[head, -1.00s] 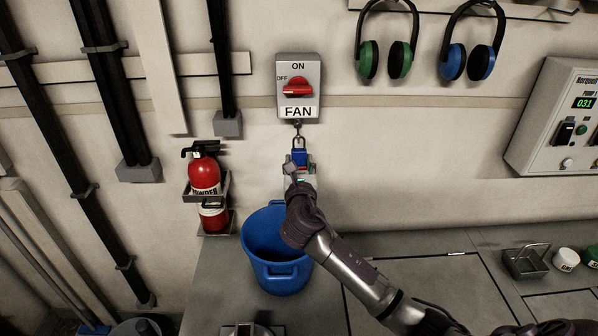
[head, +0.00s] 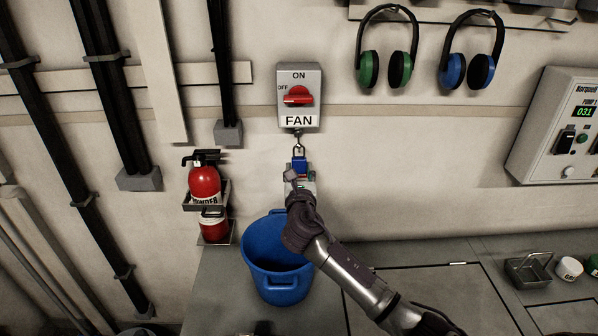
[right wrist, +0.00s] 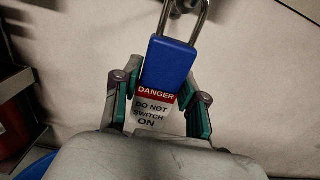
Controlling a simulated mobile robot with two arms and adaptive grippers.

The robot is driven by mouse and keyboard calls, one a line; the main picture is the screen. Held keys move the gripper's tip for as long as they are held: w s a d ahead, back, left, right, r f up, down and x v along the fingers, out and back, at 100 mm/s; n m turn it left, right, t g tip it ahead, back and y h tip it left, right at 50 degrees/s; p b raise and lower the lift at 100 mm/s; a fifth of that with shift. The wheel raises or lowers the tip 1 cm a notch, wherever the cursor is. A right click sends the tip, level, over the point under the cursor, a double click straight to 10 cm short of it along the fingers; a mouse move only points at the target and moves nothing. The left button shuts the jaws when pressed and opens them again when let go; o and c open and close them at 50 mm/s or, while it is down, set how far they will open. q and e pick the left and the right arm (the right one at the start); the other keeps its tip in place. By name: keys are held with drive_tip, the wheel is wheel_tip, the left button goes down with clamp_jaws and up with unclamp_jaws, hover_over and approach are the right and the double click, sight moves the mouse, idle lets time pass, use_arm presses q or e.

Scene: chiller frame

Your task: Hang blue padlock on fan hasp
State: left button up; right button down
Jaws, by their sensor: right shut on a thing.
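The fan switch box (head: 299,97) is on the wall, with a red knob and a FAN label. The fan hasp (head: 297,133) is at its lower edge. The blue padlock (head: 299,165) is upright just below, its metal shackle up at the hasp; whether the shackle passes through it I cannot tell. In the right wrist view the blue padlock (right wrist: 168,64) has a white and red DANGER tag (right wrist: 155,108) below its body. My right gripper (head: 299,178) is shut on the padlock from below; its fingers (right wrist: 168,100) stand either side. My left gripper is not in view.
A blue bucket (head: 276,282) stands on the counter below my right arm. Red fire extinguishers (head: 205,183) hang left of the padlock. Green earmuffs (head: 399,68) and blue earmuffs (head: 482,70) hang upper right. The wall right of the padlock is clear.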

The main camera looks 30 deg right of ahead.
drive_tip(key=c, duration=0.6)
unclamp_jaws()
drive_tip(key=shift+o, duration=0.2)
